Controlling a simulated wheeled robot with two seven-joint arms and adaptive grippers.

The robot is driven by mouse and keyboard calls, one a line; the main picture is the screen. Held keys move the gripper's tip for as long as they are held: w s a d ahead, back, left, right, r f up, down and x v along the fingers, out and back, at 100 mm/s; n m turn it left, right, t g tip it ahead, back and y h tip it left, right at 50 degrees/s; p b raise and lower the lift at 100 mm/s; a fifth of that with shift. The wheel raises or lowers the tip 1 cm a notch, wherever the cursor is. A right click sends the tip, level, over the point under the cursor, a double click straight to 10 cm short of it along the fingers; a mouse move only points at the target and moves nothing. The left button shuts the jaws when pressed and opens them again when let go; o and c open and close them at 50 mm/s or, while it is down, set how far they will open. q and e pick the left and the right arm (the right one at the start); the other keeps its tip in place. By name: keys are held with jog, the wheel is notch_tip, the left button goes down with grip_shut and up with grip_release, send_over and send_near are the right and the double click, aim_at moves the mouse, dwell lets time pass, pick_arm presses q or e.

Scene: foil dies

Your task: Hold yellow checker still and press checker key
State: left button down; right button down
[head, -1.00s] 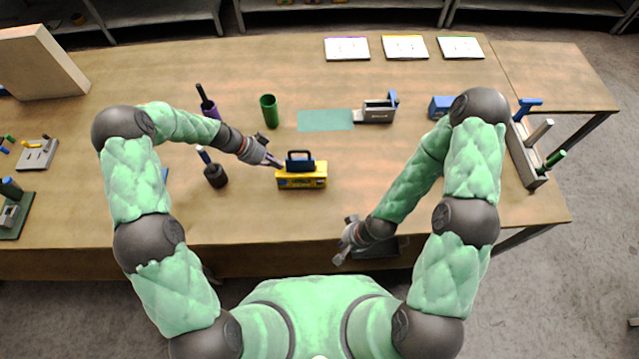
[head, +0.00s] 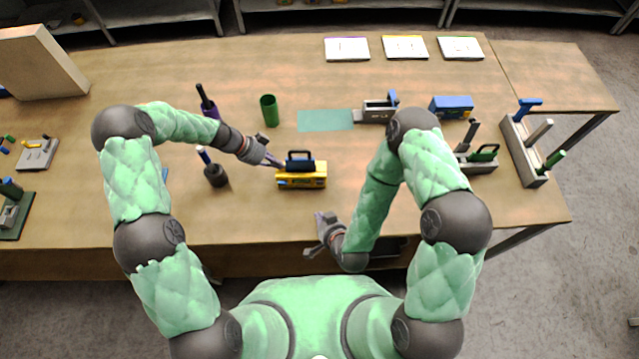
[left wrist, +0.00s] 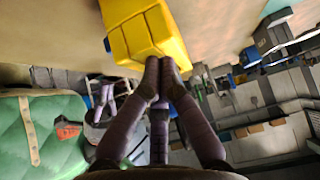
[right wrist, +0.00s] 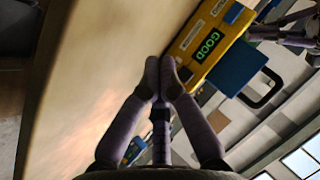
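The yellow checker (head: 302,182) stands on the table. A blue block with a black handle (head: 300,160) sits on top of it. In the right wrist view the checker (right wrist: 224,48) shows a green GOOD sign (right wrist: 208,45) on its front. I cannot tell which part is the key. My left gripper (head: 277,163) is at the checker's left end. Its fingers are shut together with tips at the yellow end face in the left wrist view (left wrist: 161,66); contact is unclear. My right gripper (head: 326,218) is shut and empty, in front of the checker and apart from it.
A green cup (head: 269,111) and a teal mat (head: 325,120) lie behind the checker. A dark holder (head: 215,175) with a rod stands left of it. A grey fixture (head: 377,111) and a blue box (head: 452,106) are back right. Table around the checker's right is clear.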

pick_arm(q)
jog(key=shift+s+f, duration=0.15)
jog(key=shift+s, duration=0.05)
pick_arm(e)
jog(key=shift+w+d, duration=0.2)
jog(key=shift+w, duration=4)
jog(key=shift+w, duration=0.2)
jog(key=shift+w, duration=0.25)
jog(key=shift+w, duration=0.5)
jog(key=shift+s, duration=0.95)
jog(key=shift+s+a, duration=0.15)
jog(key=shift+s, duration=2.9)
